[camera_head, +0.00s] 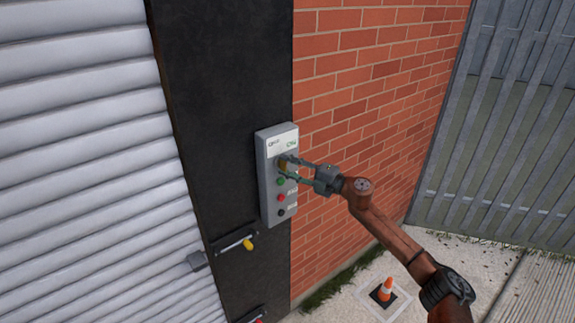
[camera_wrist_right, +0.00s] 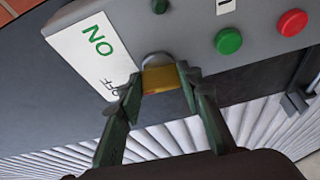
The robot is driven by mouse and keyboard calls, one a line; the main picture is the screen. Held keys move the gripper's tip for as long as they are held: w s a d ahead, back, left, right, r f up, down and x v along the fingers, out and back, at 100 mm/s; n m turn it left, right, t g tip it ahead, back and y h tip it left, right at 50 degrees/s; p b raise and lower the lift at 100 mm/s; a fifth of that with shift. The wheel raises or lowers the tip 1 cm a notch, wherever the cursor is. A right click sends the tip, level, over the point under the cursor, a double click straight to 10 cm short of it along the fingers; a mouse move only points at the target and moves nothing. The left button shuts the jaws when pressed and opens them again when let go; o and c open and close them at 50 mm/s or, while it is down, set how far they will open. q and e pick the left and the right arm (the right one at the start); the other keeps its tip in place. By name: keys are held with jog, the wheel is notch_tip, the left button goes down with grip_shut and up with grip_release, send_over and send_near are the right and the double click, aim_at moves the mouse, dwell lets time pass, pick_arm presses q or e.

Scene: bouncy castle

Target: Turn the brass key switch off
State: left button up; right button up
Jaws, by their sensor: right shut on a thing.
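The brass key switch (camera_wrist_right: 163,78) sits on a grey control box (camera_head: 268,190), below a white label (camera_wrist_right: 92,50) with a green "ON" and a dark "off". In the head view the key (camera_head: 283,165) is partly covered by my fingers. My right gripper (camera_head: 286,167) reaches in from the right. In the right wrist view its two fingers (camera_wrist_right: 160,92) are on either side of the brass key and shut on it. Which label word the key points to I cannot tell. My left gripper is not in view.
A green button (camera_wrist_right: 229,41) and a red button (camera_wrist_right: 292,23) sit beside the key switch. The box is on a black post (camera_head: 225,90) beside a brick wall (camera_head: 370,80). A latch with a yellow knob (camera_head: 247,244) is below, and an orange cone (camera_head: 386,287) stands on the ground.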

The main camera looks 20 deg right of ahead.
jog(key=shift+n, duration=0.4)
jog(key=o, duration=1.2)
jog(key=shift+c, duration=0.2)
jog(key=v, duration=1.2)
jog(key=shift+r, duration=0.2)
